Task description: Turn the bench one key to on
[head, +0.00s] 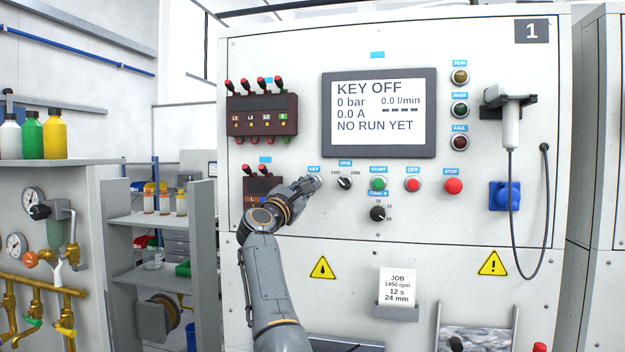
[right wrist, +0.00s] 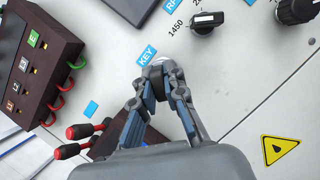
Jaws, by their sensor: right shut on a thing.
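The bench one panel (head: 300,215) carries a "1" plate and a screen (head: 380,113) reading KEY OFF, 0 bar, NO RUN YET. The key switch sits under the blue KEY label (head: 313,169) and is mostly hidden by my right gripper (head: 312,183). In the right wrist view the right gripper (right wrist: 160,70) has its fingertips closed together at the switch's pale round collar (right wrist: 160,60), just beside the KEY label (right wrist: 146,56). My left gripper is not in view.
Right of the key are an RPM knob (head: 344,183), green START button (head: 378,183), red OFF button (head: 412,184), STOP button (head: 453,186) and timer knob (head: 378,213). Terminals with red plugs (head: 262,115) are up left. A handset (head: 510,120) hangs at right.

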